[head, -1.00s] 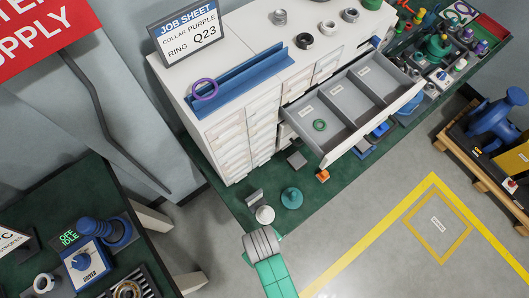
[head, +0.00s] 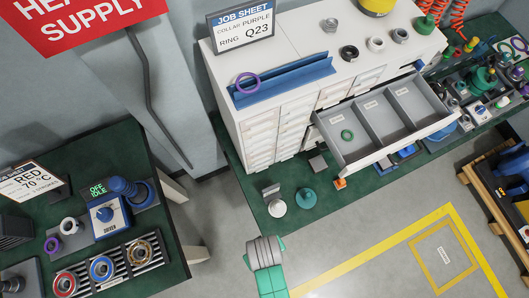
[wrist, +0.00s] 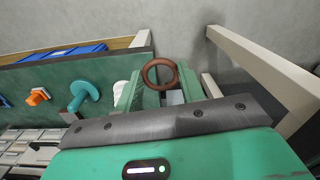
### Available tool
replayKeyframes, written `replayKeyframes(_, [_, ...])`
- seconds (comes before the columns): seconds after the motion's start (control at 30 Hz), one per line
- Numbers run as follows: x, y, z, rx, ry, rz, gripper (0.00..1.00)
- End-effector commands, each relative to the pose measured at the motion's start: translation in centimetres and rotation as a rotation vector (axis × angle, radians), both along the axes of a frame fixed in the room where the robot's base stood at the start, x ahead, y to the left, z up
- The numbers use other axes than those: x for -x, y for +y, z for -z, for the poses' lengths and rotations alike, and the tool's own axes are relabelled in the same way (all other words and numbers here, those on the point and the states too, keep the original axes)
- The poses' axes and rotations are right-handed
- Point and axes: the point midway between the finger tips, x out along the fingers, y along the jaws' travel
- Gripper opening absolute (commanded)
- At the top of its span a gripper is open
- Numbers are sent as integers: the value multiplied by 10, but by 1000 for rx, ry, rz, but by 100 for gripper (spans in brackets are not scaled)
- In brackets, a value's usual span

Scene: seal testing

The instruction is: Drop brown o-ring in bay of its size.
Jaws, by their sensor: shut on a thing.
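In the wrist view the brown o-ring (wrist: 160,73) is upright between the green fingers of my gripper (wrist: 160,88), which is shut on it. I do not see the o-ring in the head view, where only part of my arm shows at the bottom. The open drawer (head: 372,160) of the white cabinet has three bays with small labels, too small to read. A green ring (head: 347,135) lies in the left bay. The middle bay (head: 381,123) and the right bay (head: 418,106) look empty.
A job sheet (head: 242,25) and a blue rail with a purple ring (head: 247,83) stand on the cabinet. A teal knob piece (head: 306,198) stands on the green bench below the drawer. A driver box (head: 109,214) and several rings are on the left table.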

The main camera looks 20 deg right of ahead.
Motion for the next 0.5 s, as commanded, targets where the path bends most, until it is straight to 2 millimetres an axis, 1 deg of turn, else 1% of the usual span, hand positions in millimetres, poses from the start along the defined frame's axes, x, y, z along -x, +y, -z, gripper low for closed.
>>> replayKeyframes(0.03, [0,0,-7,0,0,0,15])
replayKeyframes(0.5, [0,0,-35,0,-1,0,15])
